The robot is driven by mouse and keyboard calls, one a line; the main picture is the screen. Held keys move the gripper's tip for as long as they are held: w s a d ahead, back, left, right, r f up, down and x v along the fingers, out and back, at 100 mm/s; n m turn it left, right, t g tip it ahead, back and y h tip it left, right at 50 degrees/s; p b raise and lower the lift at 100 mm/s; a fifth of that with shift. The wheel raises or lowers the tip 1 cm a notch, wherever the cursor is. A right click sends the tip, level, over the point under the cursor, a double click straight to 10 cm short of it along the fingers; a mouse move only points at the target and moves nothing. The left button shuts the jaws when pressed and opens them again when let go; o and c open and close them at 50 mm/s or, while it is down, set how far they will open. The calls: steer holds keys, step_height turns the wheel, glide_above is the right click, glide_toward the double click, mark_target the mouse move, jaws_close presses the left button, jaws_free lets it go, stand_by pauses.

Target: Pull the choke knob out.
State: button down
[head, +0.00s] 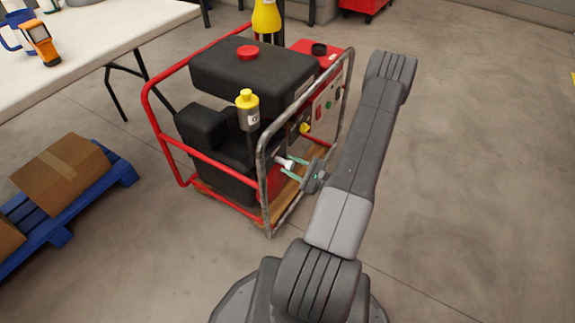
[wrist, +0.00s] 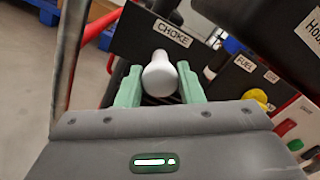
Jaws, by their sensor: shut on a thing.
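The choke knob (wrist: 160,74) is a white rounded knob below a "CHOKE" label (wrist: 172,33) in the wrist view. My gripper (wrist: 160,85) has its two green fingers on either side of the knob, shut on it. In the head view my gripper (head: 291,168) reaches through the near side of the generator frame. The white knob (head: 284,163) shows small at the fingertips there. The knob's stem is mostly hidden behind its head, so how far out it stands is hard to tell.
The generator (head: 250,75) sits in a red and grey tube frame (head: 262,180) close around my gripper. A yellow fuel knob (wrist: 256,97) and green and red buttons (wrist: 289,128) lie to the right. A table (head: 100,40) and blue pallet (head: 122,172) stand left. Floor at right is clear.

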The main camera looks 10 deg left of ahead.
steer(key=c, duration=1)
jaws_free()
steer(key=shift+d, duration=0.15)
steer(key=shift+o, duration=0.2)
steer(key=p+v, duration=0.2)
steer(key=v, duration=1.1)
steer(key=shift+s+d, duration=0.2)
steer(key=shift+d, duration=0.15)
steer(key=b+x, duration=0.2)
steer(key=x, duration=1.2)
steer(key=shift+a, duration=0.1)
